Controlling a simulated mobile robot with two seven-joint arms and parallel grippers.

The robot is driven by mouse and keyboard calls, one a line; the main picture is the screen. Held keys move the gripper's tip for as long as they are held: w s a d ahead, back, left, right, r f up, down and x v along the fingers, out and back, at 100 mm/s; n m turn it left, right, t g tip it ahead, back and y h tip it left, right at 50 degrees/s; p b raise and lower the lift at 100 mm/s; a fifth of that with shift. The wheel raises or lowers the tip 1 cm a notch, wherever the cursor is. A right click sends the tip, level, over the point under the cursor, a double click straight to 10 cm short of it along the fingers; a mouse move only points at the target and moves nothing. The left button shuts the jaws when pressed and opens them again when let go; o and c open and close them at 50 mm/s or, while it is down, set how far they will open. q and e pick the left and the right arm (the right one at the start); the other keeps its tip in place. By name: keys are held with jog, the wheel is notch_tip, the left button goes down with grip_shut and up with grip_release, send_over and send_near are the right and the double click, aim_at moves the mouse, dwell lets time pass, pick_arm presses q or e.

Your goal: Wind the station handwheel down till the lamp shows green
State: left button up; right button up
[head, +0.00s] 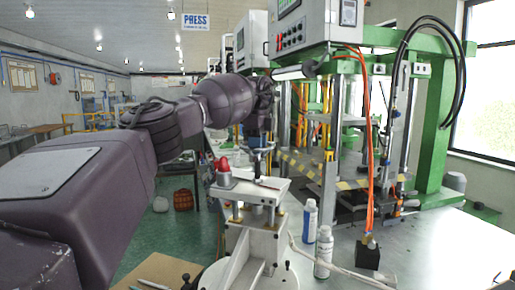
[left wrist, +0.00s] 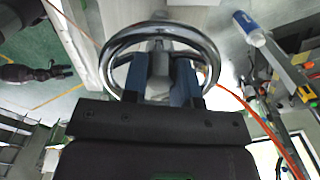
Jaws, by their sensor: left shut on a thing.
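The handwheel (left wrist: 203,44) shows in the left wrist view as a shiny chrome ring with a grey middle part. My left gripper (left wrist: 160,80) has its blue-padded fingers on either side of that grey part, shut on the wheel. In the head view my left gripper (head: 259,158) points down over the station (head: 284,184), a pale plate on brass-coloured posts. The wheel is hard to make out there behind the fingers. A red dome lamp (head: 224,164) stands on the plate's left side; it shows red.
A green press frame (head: 434,150) with hanging orange and black hoses stands to the right.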

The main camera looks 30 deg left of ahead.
pick_arm(q)
jog(key=n+b, duration=0.1)
jog(key=n, duration=0.5)
jog(key=shift+r+n, duration=0.1)
jog(key=shift+n, duration=0.2)
dwell(0.5)
jog(key=o, duration=0.7)
jog(key=shift+c, duration=0.2)
notch_tip(320, 180, up, 11)
jog(key=p, duration=0.2)
jog(key=shift+p, duration=0.35)
jog(key=shift+f, duration=0.2)
